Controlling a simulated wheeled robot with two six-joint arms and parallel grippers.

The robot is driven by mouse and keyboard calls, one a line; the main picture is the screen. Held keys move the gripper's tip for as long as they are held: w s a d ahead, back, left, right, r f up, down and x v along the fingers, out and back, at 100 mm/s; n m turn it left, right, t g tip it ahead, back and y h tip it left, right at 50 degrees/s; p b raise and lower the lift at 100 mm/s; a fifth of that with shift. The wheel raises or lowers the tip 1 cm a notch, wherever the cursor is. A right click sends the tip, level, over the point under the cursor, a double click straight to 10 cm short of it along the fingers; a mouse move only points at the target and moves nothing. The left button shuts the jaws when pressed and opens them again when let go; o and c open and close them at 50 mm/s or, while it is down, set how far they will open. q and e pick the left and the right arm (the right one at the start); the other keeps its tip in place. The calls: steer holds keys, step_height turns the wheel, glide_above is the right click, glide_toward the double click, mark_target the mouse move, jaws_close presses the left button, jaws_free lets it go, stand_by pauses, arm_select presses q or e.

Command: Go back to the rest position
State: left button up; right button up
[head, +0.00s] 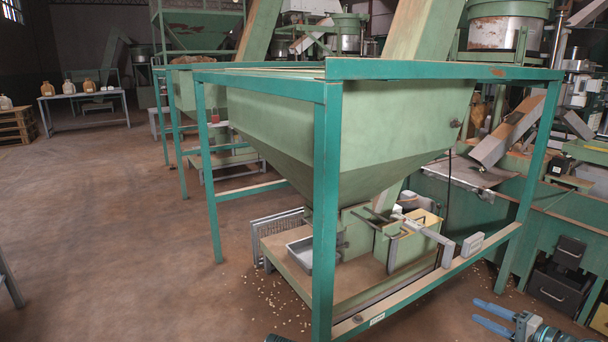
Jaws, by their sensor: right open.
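My right gripper (475,311) shows at the bottom right, low in front of the hopper stand. Its two blue fingers point left and are apart, with nothing between them. The floor shows in the gap. My left gripper does not show. A green nut hopper (400,125) hangs in a teal frame (326,210) in front of me. Its funnel narrows down to a green outlet box (410,238) above a wooden base board.
A metal tray (301,250) sits by the outlet. Nuts lie scattered on the floor around the frame. Green machinery (545,245) with dark drawers stands at the right. A table (85,96) with containers stands far left. Brown floor (110,230) at the left is clear.

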steer(key=s+a+f+n+g+p, duration=0.1)
steer(key=a+f+n+g+p, duration=0.25)
steer(key=a, duration=0.85)
steer(key=a+f+n+g, duration=0.35)
steer(key=a+g, duration=0.25)
steer(key=a, duration=0.6)
steer(key=s+a+f+n+g+h+p, duration=0.2)
steer(key=s+a+n+g+h+p, duration=0.25)
steer(key=s+a+n+h, duration=0.7)
arm_select(q)
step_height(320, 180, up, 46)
steer(key=p, duration=3.8)
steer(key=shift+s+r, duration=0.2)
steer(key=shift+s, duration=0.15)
arm_select(e)
step_height(320, 180, up, 38)
steer(key=a+m+y, duration=0.2)
steer(key=m, duration=0.1)
steer(key=shift+s+a+r, duration=0.15)
steer(key=shift+s+a, duration=0.1)
steer(key=shift+a, duration=0.15)
steer(key=shift+y, duration=0.25)
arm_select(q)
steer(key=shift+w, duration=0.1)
arm_select(e)
steer(key=shift+w, duration=0.1)
